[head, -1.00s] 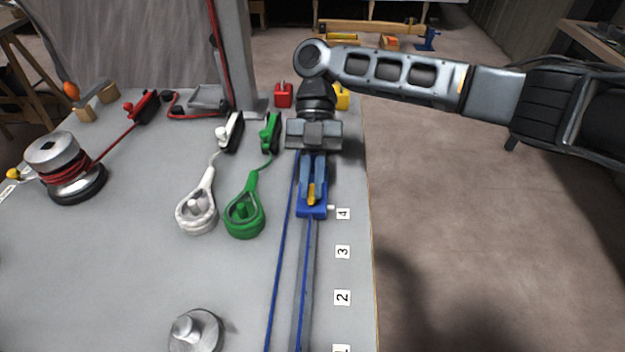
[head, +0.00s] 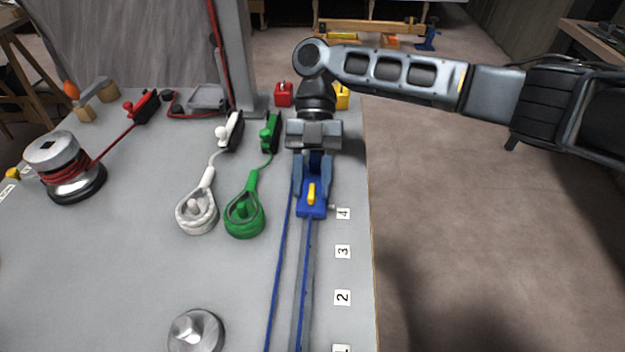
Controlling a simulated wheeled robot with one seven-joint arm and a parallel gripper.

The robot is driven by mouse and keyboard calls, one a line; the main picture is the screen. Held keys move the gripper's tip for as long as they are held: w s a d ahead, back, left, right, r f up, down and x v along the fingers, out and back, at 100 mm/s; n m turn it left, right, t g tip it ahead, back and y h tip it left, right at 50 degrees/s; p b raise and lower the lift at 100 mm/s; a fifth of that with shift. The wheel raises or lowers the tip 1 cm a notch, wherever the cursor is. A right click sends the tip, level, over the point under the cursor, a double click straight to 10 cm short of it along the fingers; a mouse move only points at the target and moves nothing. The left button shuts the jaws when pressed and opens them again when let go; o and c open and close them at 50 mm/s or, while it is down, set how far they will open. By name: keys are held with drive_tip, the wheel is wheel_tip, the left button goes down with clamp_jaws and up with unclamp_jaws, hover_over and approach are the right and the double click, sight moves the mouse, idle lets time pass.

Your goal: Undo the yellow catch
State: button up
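A small yellow catch (head: 311,192) stands on a blue slider block (head: 312,211) on the track, close to the label 4. My gripper (head: 312,188) is above the block, pointing toward the near end of the track. Its blue-grey fingers are spread, one on each side of the catch, with a visible gap to it. Nothing is held. Whether a fingertip touches the block's sides I cannot tell. A second yellow thing (head: 342,96) at the back is partly hidden behind my wrist.
A green line fitting (head: 244,218) and a white one (head: 196,214) lie left of the track. A red block (head: 283,95) stands behind. A winch drum (head: 62,165) is at far left, a silver drum (head: 195,332) in front. The bench's right edge is close to the track.

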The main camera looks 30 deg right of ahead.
sight(314, 185)
drive_tip(key=r, duration=0.4)
drive_tip(key=shift+d, duration=0.2)
drive_tip(key=s+d+r, duration=0.6)
drive_tip(key=d, duration=0.3)
drive_tip(key=shift+d+r, duration=0.3)
drive_tip(key=shift+d, duration=0.05)
